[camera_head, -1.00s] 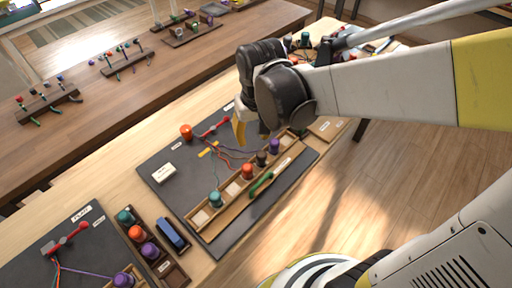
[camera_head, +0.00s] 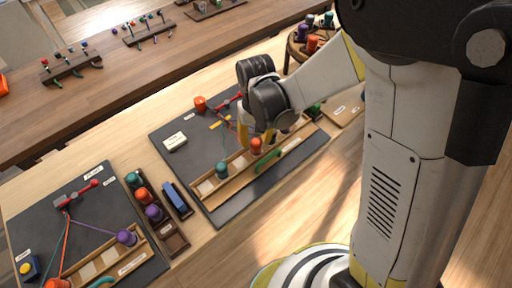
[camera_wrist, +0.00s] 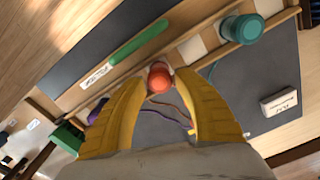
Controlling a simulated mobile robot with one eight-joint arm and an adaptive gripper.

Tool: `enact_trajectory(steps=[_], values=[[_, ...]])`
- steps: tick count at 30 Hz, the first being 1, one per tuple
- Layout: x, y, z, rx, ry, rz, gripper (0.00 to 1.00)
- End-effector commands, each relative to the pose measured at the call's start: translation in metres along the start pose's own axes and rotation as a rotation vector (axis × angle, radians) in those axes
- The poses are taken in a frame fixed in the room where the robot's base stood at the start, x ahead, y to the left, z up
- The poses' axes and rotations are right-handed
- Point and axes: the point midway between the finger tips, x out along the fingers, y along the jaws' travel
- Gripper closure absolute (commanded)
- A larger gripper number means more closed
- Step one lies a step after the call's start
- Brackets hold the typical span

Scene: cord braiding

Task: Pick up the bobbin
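An orange bobbin (camera_head: 256,146) stands in a slot of the wooden rack (camera_head: 207,197) on the dark mat. In the wrist view the orange bobbin (camera_wrist: 160,77) shows from above between my fingertips. My gripper (camera_wrist: 160,80) has its yellow fingers spread, one on each side of the bobbin, with small gaps visible; contact is unclear. In the head view my gripper (camera_head: 256,138) is low over the rack, and the arm hides the rack's far end. A teal bobbin (camera_head: 222,170) stands in the same rack, also in the wrist view (camera_wrist: 242,28).
A green tool (camera_wrist: 138,42) lies along the rack's front side. A white labelled block (camera_head: 175,142) sits on the mat. Left are a small bobbin tray (camera_head: 172,236), a blue block (camera_head: 177,199) and a second mat (camera_head: 33,221). Coloured cords (camera_wrist: 165,115) run under my gripper.

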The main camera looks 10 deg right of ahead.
Motion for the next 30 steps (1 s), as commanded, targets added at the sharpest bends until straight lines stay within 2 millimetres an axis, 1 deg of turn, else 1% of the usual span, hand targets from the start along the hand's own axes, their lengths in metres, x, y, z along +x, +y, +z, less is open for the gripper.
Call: enact_trajectory(steps=[1,3,5,7,12,13,14,15,16,26,30], values=[[0.014,0.001,-0.001,0.0,0.0,0.0,0.63],[0.025,0.001,-0.001,0.0,0.0,0.0,0.63],[0.031,0.001,-0.001,0.0,0.0,0.0,0.63],[0.034,0.001,-0.001,0.0,0.0,0.0,0.63],[0.032,0.001,-0.001,0.0,0.0,0.0,0.63],[0.032,0.001,-0.001,0.0,0.0,0.0,0.7],[0.032,0.001,-0.001,0.0,0.0,0.0,0.8],[0.032,0.001,-0.001,0.0,0.0,0.0,0.92],[0.032,0.001,-0.001,0.0,0.0,0.0,1.0],[0.03,0.001,-0.001,0.0,0.0,0.0,1.0],[0.019,0.001,-0.001,0.0,0.0,0.0,1.0]])
